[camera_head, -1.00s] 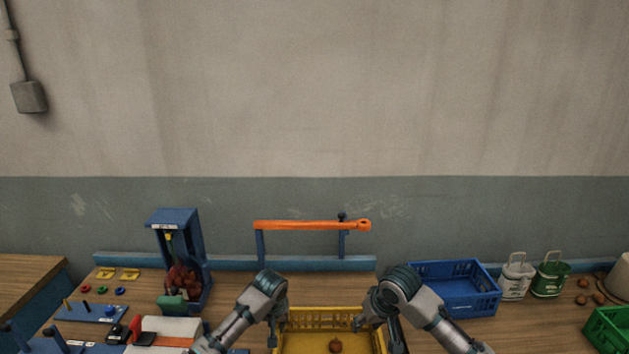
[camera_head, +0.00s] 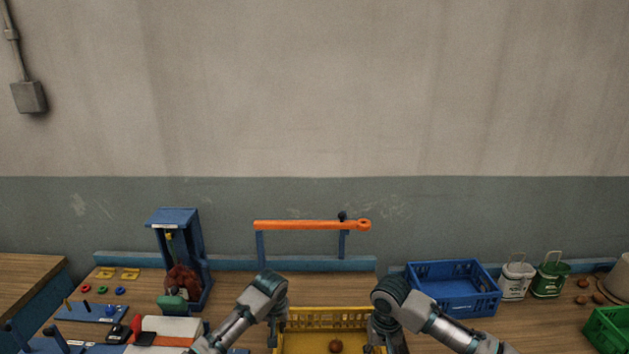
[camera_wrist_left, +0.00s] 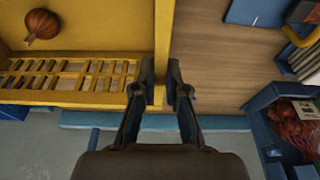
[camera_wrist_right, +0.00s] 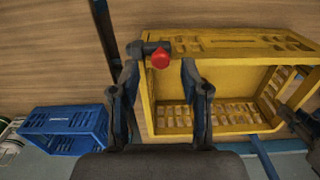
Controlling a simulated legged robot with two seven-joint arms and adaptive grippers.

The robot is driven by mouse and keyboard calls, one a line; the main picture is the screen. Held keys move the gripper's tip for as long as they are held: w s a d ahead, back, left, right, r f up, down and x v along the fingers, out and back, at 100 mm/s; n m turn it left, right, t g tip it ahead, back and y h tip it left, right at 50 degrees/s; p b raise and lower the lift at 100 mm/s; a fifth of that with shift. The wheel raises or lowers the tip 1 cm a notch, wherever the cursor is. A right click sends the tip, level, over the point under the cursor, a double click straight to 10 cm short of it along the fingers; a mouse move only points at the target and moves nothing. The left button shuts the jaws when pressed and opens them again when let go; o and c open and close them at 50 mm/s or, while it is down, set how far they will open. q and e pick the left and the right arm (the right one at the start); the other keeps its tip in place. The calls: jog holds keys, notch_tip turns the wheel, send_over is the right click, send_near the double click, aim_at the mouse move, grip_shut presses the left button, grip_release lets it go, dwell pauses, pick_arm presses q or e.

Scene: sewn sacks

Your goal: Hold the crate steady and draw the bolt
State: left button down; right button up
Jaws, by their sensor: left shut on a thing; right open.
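The yellow crate (camera_head: 328,313) stands at the front middle of the bench, with a brown onion (camera_head: 336,346) inside. My left gripper (camera_head: 273,332) is shut on the crate's left side wall. The left wrist view shows that wall (camera_wrist_left: 161,40) between the fingers. My right gripper (camera_head: 376,338) is at the crate's right side, open. In the right wrist view, the bolt's red knob (camera_wrist_right: 160,58) and its dark rod (camera_wrist_right: 151,47) lie between the open fingers (camera_wrist_right: 160,78), beside the crate wall (camera_wrist_right: 147,105). I cannot tell whether either finger touches the knob.
A blue crate (camera_head: 452,288) stands to the right, with white (camera_head: 516,280) and green (camera_head: 550,278) containers beside it. An orange bar (camera_head: 310,225) spans a blue stand behind. A blue frame (camera_head: 194,250) with a red netted sack (camera_head: 182,281) stands left. A dark bar (camera_wrist_right: 103,30) runs near my right gripper.

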jog(key=shift+f, duration=0.95)
grip_shut()
jog(key=shift+a, duration=1.65)
